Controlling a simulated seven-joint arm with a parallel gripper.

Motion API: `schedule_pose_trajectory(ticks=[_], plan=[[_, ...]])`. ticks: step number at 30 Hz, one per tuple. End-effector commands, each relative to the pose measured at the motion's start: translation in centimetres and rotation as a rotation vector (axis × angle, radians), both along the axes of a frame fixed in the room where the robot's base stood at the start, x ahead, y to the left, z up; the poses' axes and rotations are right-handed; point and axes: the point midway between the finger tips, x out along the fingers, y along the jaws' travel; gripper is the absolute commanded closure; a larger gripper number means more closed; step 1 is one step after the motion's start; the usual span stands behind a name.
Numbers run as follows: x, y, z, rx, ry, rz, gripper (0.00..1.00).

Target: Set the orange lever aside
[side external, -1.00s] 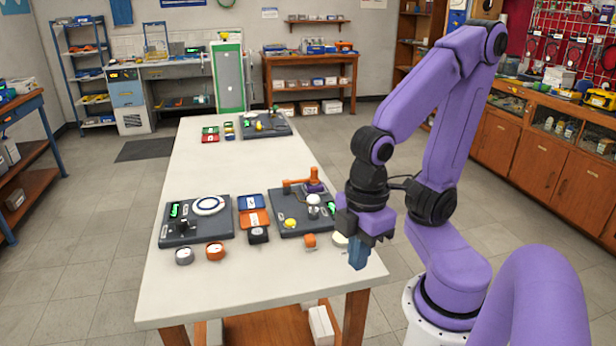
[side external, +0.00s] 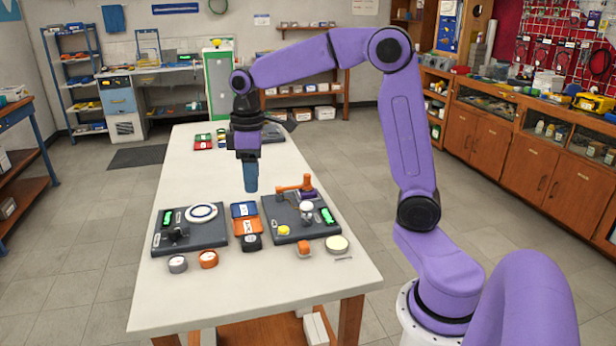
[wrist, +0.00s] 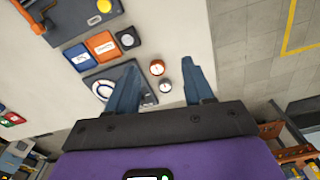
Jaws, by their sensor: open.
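The orange lever (side external: 295,186) sits at the back of the right dark test plate (side external: 280,230), lying roughly level with a short raised end beside a purple part. In the wrist view the lever (wrist: 22,15) shows partly at the upper left edge. My gripper (side external: 251,188) points down over the table, behind the blue tray and to the left of the lever, apart from it. Its blue fingers (wrist: 160,63) are spread, with nothing held between them.
The left plate (side external: 165,246) carries a white ring dial. Blue (side external: 244,209) and orange (side external: 247,226) trays lie between the plates. Small round gauges (side external: 208,259) stand along the front. Another plate and small boxes (side external: 203,141) are at the far end. The table's middle is clear.

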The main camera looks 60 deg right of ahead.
Motion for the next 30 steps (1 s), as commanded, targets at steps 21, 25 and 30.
schedule_pose_trajectory(ticks=[21,25,30], plan=[[5.6,-31.9,0.3,0.000,0.013,-0.431,0.48],[5.0,-33.6,0.1,-0.001,0.014,-0.451,0.48],[4.9,-33.9,-0.9,0.001,0.017,-0.454,0.48]])
